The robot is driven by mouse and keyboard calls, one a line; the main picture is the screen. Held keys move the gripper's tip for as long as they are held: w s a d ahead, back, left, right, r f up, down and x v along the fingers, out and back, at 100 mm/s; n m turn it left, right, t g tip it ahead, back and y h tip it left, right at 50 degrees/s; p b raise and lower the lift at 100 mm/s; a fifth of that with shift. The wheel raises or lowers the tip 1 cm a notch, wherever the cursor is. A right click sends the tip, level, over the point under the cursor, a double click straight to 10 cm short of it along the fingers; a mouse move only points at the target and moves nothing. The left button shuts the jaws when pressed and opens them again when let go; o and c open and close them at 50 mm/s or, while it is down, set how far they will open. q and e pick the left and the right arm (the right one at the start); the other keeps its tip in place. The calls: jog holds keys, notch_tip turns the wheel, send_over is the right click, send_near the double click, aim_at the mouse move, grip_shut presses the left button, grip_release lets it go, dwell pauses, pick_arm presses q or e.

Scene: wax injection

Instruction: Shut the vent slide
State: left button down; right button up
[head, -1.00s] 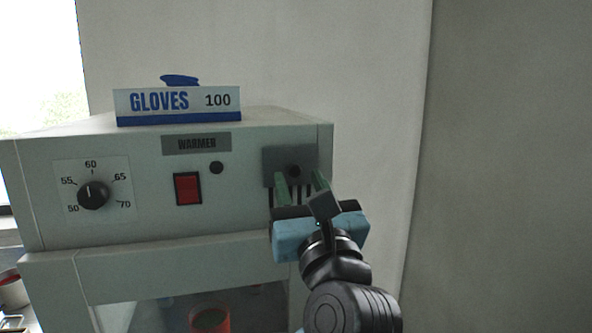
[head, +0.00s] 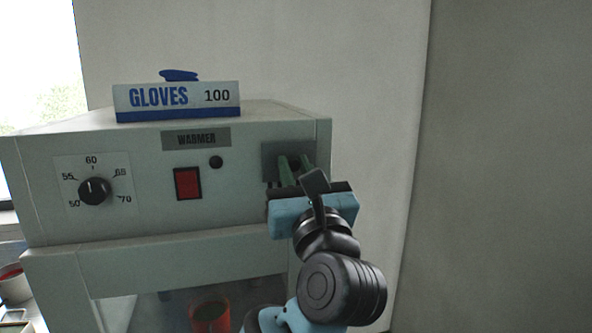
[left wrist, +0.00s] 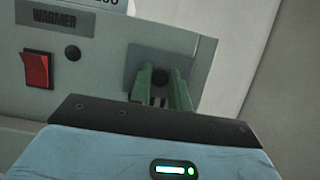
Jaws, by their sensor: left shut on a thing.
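The vent slide is a dark grey plate (head: 270,158) at the right end of the warmer's front panel. It also shows in the left wrist view (left wrist: 188,62). Its round black knob (left wrist: 160,78) sits between the two green fingers of my left gripper (head: 296,163). The gripper is shut on the knob, coming from below and in front. Dark vent slots (left wrist: 158,101) show just under the plate, between the fingers; the gripper body hides what is lower. My right gripper is in neither view.
The warmer's front (head: 130,225) carries a temperature dial (head: 94,191), a red switch (head: 188,184) and a small black button (head: 216,162). A glove box (head: 178,101) lies on top. An orange-red cup (head: 210,312) stands inside below. The wall at right is bare.

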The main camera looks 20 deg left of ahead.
pick_arm(q)
jog(key=shift+f, duration=0.1)
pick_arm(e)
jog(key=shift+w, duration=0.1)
